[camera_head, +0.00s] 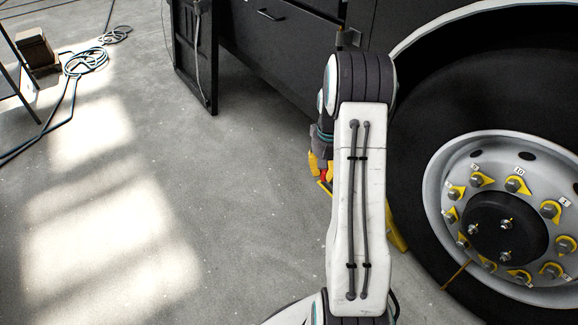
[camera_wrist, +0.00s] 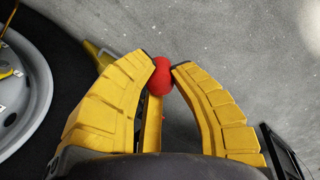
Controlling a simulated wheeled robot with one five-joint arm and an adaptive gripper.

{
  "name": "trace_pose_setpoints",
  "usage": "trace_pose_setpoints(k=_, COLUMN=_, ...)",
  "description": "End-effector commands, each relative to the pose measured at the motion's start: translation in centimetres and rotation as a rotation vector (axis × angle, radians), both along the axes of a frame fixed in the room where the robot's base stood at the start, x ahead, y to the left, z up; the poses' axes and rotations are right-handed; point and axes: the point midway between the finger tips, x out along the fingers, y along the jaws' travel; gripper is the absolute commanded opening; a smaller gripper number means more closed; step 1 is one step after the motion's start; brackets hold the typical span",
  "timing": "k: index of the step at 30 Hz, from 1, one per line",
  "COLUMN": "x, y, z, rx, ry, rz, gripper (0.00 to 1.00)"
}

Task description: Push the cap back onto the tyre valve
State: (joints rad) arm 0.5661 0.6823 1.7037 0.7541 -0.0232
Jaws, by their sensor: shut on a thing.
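My gripper (camera_head: 321,174) is left of my upright white arm link in the head view, above the floor and apart from the wheel. In the wrist view its two yellow fingers (camera_wrist: 162,70) close on a rounded red cap (camera_wrist: 161,80) at the tips. The cap shows as a small red spot in the head view (camera_head: 323,176). The wheel (camera_head: 435,180) stands at the right, with a grey rim and black tyre. A thin brass-coloured stem (camera_head: 457,275), perhaps the valve, slants out from the lower left of the rim. My arm hides part of the tyre.
Yellow pointers sit on several wheel nuts (camera_head: 515,185). A yellow piece (camera_head: 396,230), perhaps a chock, is beside the tyre. A dark coach panel (camera_head: 280,45) is behind my arm. Cables (camera_head: 85,62) and a box (camera_head: 37,50) are at far left. The floor at left is open.

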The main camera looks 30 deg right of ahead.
Motion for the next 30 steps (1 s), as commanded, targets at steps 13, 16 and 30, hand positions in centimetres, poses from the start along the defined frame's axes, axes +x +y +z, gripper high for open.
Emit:
trace_pose_setpoints(k=13, x=-12.1, y=-12.4, z=-9.8, rx=0.002, ry=0.002, rz=-0.280, gripper=0.01)
trace_pose_setpoints(k=16, x=-15.3, y=-14.5, z=-11.8, rx=0.002, ry=0.002, rz=-0.319, gripper=0.01)
trace_pose_setpoints(k=30, x=-31.5, y=-21.5, z=-22.2, rx=0.004, ry=0.002, rz=-0.242, gripper=0.01)
